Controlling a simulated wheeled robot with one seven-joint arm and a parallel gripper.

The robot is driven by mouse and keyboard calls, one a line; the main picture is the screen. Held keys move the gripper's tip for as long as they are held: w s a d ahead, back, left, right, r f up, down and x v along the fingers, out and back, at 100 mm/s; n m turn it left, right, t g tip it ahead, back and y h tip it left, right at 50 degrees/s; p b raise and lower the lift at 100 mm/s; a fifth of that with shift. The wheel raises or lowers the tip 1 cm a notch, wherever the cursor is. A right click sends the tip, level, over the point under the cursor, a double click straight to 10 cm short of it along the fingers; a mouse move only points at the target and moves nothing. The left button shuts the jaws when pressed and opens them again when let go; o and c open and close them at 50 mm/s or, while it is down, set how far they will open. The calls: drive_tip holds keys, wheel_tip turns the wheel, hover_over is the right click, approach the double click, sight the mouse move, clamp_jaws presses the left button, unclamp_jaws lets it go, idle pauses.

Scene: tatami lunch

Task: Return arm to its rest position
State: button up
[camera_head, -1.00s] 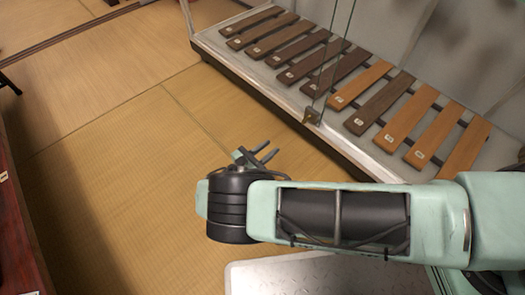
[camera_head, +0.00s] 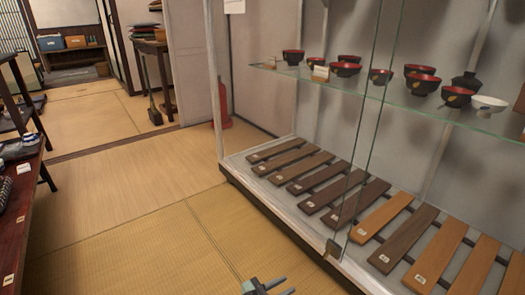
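My gripper (camera_head: 281,288) shows at the bottom edge of the head view, over the tatami floor (camera_head: 140,255). Its two dark fingertips stand apart with nothing seen between them. The rest of my arm is below the picture, so its pose is hidden.
A glass display case (camera_head: 290,215) fills the right, with wooden slats (camera_head: 380,218) below and red-black bowls (camera_head: 345,69) on a glass shelf. A dark wooden table (camera_head: 22,215) stands at the left edge. Open tatami runs between them toward a doorway at the back left.

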drive_tip(key=s+d+r+m+g+y+p, duration=0.1)
drive_tip(key=s+r+m+g+y, duration=0.3)
drive_tip(key=r, duration=0.6)
drive_tip(key=s+r+m+g+y+p, duration=0.2)
drive_tip(key=s+r+m+g+y, duration=0.15)
drive_tip(key=r, duration=0.65)
drive_tip(key=s+d+r+m+g+y+p, duration=0.1)
drive_tip(key=s+r+m+g+y, duration=0.3)
drive_tip(key=r, duration=0.7)
drive_tip(key=s+d+r+m+t+y+p, duration=0.2)
drive_tip(key=s+d+r+m+t+y, duration=0.25)
drive_tip(key=s+r, duration=0.65)
wheel_tip(320, 180, up, 38)
drive_tip(key=d+g+p, duration=0.1)
drive_tip(key=p, duration=3.7)
drive_tip(key=shift+d+g+h, duration=0.3)
drive_tip(key=shift+g+h, duration=0.1)
drive_tip(key=shift+a, duration=0.1)
drive_tip(key=shift+c, duration=0.2)
